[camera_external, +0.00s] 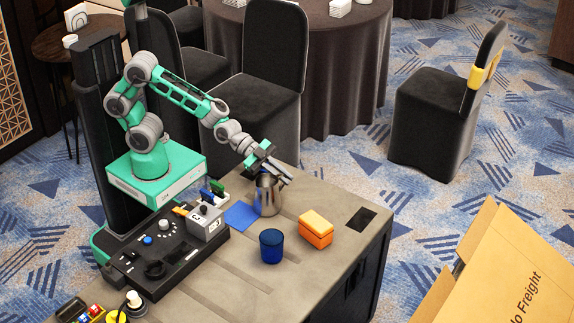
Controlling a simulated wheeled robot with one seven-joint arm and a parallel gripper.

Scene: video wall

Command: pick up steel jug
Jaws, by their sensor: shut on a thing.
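The steel jug (267,199) is a shiny metal vessel near the far edge of the grey table, upright. My gripper (277,177) reaches down to it from the upper left, with its fingers at the jug's rim. The gripper is shut on the jug, though the fingers are small here and the exact contact is hard to see. I cannot tell whether the jug's base touches the table.
A blue cup (271,246) and an orange box (315,229) stand in front of the jug. A blue sheet (240,215) lies beside it. A black control panel (165,252) is at the left. The table (235,278) has bare room in front.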

